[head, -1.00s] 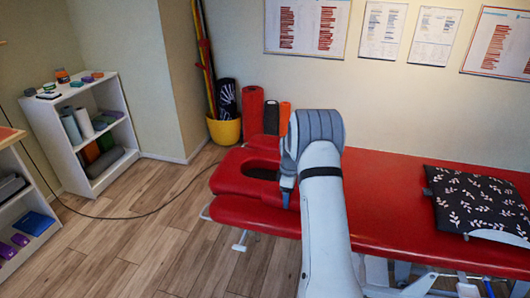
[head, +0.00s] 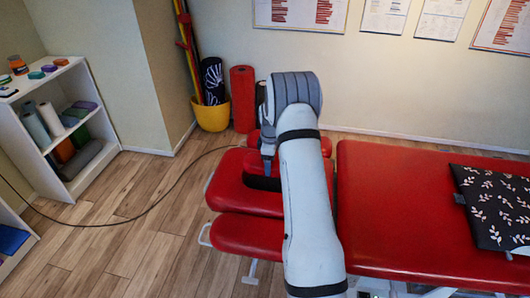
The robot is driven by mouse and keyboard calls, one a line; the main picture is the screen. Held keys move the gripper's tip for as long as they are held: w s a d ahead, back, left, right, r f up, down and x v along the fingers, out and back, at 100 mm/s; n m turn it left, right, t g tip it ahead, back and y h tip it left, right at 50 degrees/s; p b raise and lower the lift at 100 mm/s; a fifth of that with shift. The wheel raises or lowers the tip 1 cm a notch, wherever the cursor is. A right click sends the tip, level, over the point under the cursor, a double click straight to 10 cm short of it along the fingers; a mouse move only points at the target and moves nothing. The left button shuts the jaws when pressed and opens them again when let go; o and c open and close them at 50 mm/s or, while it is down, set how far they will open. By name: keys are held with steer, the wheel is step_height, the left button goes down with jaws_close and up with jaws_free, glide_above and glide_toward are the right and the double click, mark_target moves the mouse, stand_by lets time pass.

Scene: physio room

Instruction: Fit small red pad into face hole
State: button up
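The face hole (head: 261,183) is a dark slot in the red headrest (head: 231,190) at the left end of the treatment table. My arm hides its right part. My gripper (head: 267,164) points down at the far edge of the hole, and its fingertips are too small and too covered to read. A small red patch (head: 252,139) shows beside my gripper at the headrest's far end. I cannot tell whether it is the small red pad or whether my gripper holds it. No other small red pad can be picked out.
The red treatment table (head: 400,215) runs to the right, with a black leaf-patterned pillow (head: 497,208) on it. A yellow bucket (head: 212,115) and a red roll (head: 243,98) stand by the wall. A white shelf (head: 62,120) is at left. The floor between is free except for a cable.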

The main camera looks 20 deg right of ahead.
steer(key=shift+d+f, duration=0.1)
steer(key=shift+s, duration=0.1)
step_height(320, 180, down, 2)
steer(key=shift+f+b, duration=0.1)
steer(key=shift+b, duration=0.55)
steer(key=shift+f+b, duration=1.65)
steer(key=shift+f, duration=1.4)
steer(key=o, duration=1.1)
steer(key=shift+s, duration=0.1)
steer(key=shift+o, duration=0.2)
step_height(320, 180, up, 8)
steer(key=shift+f, duration=0.1)
